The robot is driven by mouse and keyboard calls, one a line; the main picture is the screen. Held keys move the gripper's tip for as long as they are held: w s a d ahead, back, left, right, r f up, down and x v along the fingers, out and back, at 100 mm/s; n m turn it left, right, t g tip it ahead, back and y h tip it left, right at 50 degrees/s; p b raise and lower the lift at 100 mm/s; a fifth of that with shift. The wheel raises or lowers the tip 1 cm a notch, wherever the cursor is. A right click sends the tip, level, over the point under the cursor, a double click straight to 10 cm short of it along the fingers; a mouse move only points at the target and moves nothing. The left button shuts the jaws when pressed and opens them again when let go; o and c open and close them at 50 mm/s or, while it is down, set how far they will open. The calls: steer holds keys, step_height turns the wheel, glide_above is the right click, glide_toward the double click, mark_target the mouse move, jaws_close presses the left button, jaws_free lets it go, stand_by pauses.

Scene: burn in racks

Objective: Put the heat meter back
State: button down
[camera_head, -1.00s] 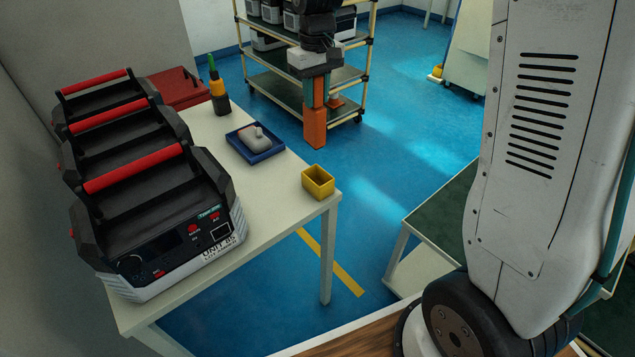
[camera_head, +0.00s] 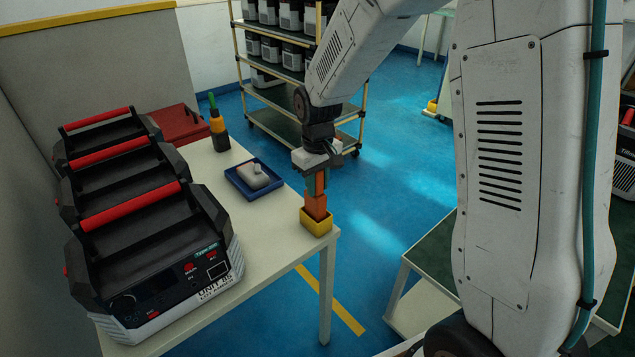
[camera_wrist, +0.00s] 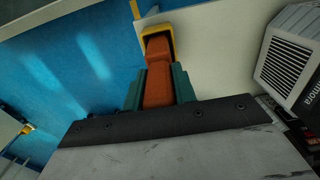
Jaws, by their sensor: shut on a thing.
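The orange heat meter (camera_head: 315,208) is upright in my gripper (camera_head: 316,182). Its lower end shows within the rim of the yellow square holder (camera_head: 316,227) at the table's near right corner; how deep it sits I cannot tell. In the wrist view, the teal fingers of my gripper (camera_wrist: 159,88) are shut on both sides of the meter (camera_wrist: 159,68), whose far end lies inside the outline of the yellow holder (camera_wrist: 148,27).
A shelf rack (camera_head: 275,122) stands behind. Blue floor lies right of the table.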

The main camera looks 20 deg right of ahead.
steer(key=shift+f, duration=0.1)
steer(key=c, duration=1.1)
jaws_free()
step_height(320, 180, up, 12)
steer(key=shift+r, duration=0.25)
steer(key=s+d+r+m, duration=0.1)
steer(key=s+r, duration=0.1)
steer(key=s, duration=0.7)
steer(key=s+d+r+m, duration=0.1)
steer(key=s, duration=0.9)
steer(key=s+d+r+m+t, duration=0.1)
steer(key=s+r, duration=0.1)
steer(key=s, duration=0.8)
steer(key=shift+s+r+m, duration=0.25)
steer(key=shift+r+m, duration=0.05)
steer(key=shift+r, duration=0.05)
